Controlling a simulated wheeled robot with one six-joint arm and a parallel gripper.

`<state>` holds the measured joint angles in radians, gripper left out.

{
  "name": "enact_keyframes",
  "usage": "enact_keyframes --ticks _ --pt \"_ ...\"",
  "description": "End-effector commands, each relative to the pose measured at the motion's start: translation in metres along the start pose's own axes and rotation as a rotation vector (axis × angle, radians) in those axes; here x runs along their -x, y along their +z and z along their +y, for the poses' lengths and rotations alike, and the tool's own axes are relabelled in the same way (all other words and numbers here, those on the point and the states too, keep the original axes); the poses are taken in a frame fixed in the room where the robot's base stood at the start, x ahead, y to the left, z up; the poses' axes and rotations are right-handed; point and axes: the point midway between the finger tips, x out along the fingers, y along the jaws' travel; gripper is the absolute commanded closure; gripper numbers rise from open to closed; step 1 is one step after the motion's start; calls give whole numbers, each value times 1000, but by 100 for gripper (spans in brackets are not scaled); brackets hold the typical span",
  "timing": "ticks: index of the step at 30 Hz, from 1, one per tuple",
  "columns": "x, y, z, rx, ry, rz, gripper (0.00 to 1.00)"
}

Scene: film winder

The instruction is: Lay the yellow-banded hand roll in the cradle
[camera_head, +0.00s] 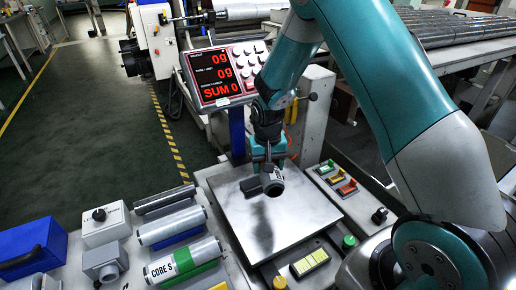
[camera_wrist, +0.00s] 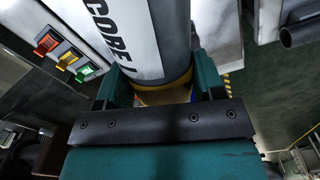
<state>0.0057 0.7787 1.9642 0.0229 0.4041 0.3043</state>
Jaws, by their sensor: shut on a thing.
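My gripper (camera_head: 268,162) is shut on a roll (camera_head: 273,181) above the steel plate of the scale (camera_head: 300,226). The roll's dark round end faces the head camera. In the wrist view the white roll (camera_wrist: 135,35) shows the print "CORE L" and a yellow band at its near end, between the fingers of my gripper (camera_wrist: 165,95). The roll appears clear of the plate, though the gap is hard to judge. I cannot tell for sure which part is the cradle.
A roll marked "CORE S" (camera_head: 181,264) with a green band lies at lower left, beside a silver roll (camera_head: 170,226). A blue bin (camera_head: 32,249) and grey boxes (camera_head: 105,225) stand further left. The red display (camera_head: 218,74) reads 0 g behind the plate. Coloured switches (camera_head: 337,178) sit right.

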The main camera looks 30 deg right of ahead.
Motion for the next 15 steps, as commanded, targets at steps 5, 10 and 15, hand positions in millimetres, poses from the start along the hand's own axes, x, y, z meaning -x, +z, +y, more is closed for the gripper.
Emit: enact_keyframes --ticks 5,10,15 --pt "-30 -54 -3 -499 -5 -8 71" --pt "-41 -93 0 -927 -3 -21 71" --pt "-44 -114 4 -1181 1 -28 71"
